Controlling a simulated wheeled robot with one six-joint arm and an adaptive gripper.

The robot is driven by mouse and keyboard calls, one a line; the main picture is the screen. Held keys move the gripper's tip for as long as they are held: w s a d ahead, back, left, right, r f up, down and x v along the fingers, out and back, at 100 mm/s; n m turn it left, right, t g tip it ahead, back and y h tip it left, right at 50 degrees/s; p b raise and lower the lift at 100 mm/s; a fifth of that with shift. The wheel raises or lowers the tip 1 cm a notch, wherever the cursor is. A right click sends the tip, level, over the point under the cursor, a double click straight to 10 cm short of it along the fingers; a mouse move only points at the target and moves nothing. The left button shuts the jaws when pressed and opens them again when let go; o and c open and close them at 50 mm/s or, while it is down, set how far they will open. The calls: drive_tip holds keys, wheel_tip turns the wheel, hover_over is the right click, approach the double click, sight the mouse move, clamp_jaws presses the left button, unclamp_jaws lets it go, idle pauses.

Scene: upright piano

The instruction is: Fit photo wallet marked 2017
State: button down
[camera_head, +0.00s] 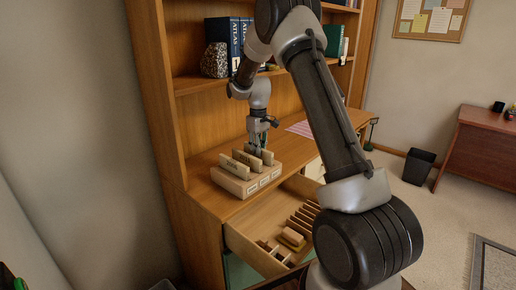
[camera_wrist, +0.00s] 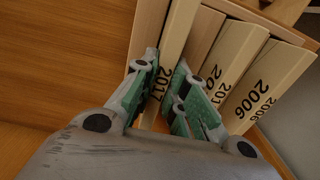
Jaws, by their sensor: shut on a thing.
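The photo wallet marked 2017 (camera_wrist: 178,32) is a thin, pale wooden-looking slab. In the wrist view my gripper (camera_wrist: 167,63) is shut on it, one green-padded finger on each side. The wallet stands in a row with others, including one marked 2006 (camera_wrist: 262,78); a label between them is partly hidden. In the head view my gripper (camera_head: 262,124) points down over the back of a pale wooden rack (camera_head: 232,185) with several wallets upright in it. How deep the 2017 wallet sits is hidden by the fingers.
An open drawer (camera_head: 248,247) below the rack holds slotted dividers and small wooden pieces. A speckled stone-like block (camera_head: 215,60) and blue atlases (camera_head: 226,33) stand on the shelf above. A striped sheet (camera_head: 300,128) lies on the desktop to the right.

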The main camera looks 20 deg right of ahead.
drive_tip(key=shift+f, duration=0.15)
drive_tip(key=c, duration=1.4)
unclamp_jaws()
drive_tip(key=shift+o, duration=0.2)
wheel_tip(320, 180, up, 12)
